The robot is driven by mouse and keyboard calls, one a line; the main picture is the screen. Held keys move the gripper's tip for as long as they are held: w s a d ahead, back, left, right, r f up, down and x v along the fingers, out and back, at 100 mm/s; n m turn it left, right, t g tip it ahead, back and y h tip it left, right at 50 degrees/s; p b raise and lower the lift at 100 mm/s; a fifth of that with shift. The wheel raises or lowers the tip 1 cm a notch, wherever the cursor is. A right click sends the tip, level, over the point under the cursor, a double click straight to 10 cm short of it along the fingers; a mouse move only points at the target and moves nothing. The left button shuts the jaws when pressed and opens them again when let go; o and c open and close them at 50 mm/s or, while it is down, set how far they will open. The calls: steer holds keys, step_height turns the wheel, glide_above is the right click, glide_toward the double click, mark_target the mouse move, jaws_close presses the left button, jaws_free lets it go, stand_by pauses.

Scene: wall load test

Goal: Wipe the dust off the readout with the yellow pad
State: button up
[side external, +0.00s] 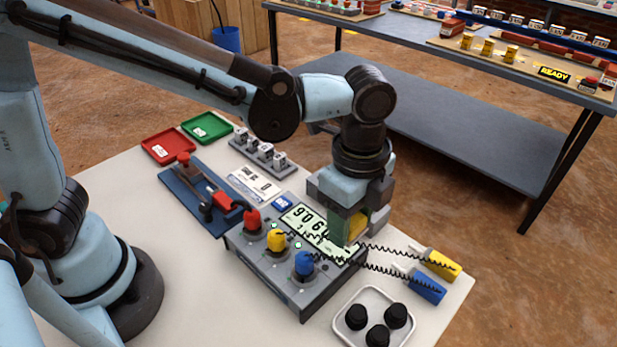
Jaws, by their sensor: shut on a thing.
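The readout (299,219) is a pale green display with dark digits on the sloped top of a grey device (293,290). My gripper (350,222) is over the right part of the readout, pointing down. It is shut on the yellow pad (338,225), of which a yellow-green side shows between the grey jaws. The pad is at the readout's surface or just above it; I cannot tell whether they touch. The gripper and pad hide the readout's right digits. Dust cannot be made out at this size.
Red, yellow and blue knobs (304,263) stand on the device. Coiled leads run right to yellow and blue probes (425,287). A white tray (343,301) holds black knobs. A blue tool tray (178,188), paper card (254,184), and red and green trays (207,121) lie behind left.

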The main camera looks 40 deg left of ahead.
steer(key=shift+r, duration=1.6)
